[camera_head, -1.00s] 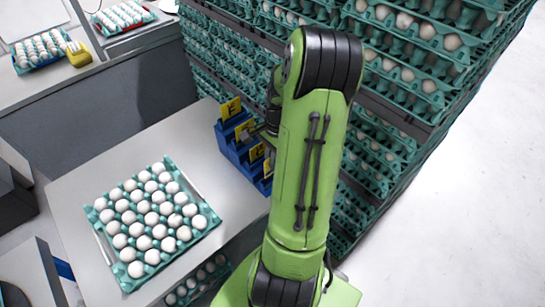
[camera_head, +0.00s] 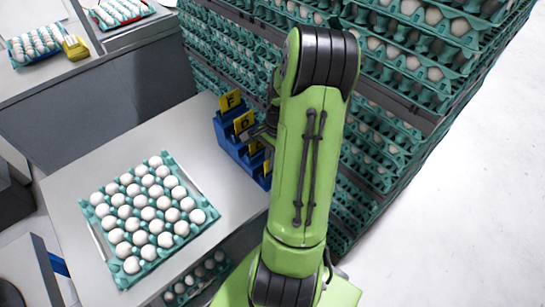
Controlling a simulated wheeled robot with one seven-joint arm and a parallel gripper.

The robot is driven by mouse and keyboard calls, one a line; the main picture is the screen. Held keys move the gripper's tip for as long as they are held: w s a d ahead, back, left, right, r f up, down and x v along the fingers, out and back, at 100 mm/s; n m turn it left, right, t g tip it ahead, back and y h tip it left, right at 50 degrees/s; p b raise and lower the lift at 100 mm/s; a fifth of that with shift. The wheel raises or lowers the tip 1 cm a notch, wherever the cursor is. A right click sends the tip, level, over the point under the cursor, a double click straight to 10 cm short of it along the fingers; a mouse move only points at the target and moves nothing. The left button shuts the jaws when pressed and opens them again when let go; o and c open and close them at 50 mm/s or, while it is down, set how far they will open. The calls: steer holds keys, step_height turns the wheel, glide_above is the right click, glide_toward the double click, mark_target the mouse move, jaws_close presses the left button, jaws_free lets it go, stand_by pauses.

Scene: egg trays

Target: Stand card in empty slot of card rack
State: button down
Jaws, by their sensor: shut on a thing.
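The blue card rack (camera_head: 232,147) stands at the back right edge of the table, stepped, with yellow lettered cards upright in it. One card with an F (camera_head: 232,100) is at the far end and another card (camera_head: 243,122) is in front of it. More yellow cards show lower down, partly hidden by my arm. My gripper (camera_head: 258,134) is at the rack's right side, mostly hidden behind my green arm. It is shut on a card, at the middle of the rack. Whether that card's lower edge is in a slot cannot be told.
A teal tray of white eggs (camera_head: 96,226) lies on the table (camera_head: 75,180) left of the rack. Tall stacks of egg trays (camera_head: 395,140) stand close behind the rack. A counter at the back left holds more egg trays and a yellow object (camera_head: 76,48).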

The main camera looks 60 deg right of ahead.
steer(key=shift+f, duration=0.4)
steer(key=c, duration=1.1)
jaws_free()
steer(key=shift+c, duration=0.2)
steer(key=shift+r, duration=0.15)
step_height(320, 180, up, 15)
steer(key=d+p, duration=0.2)
steer(key=p, duration=0.2)
steer(key=shift+s+d+r, duration=0.15)
steer(key=shift+s+r, duration=0.05)
steer(key=shift+s, duration=0.05)
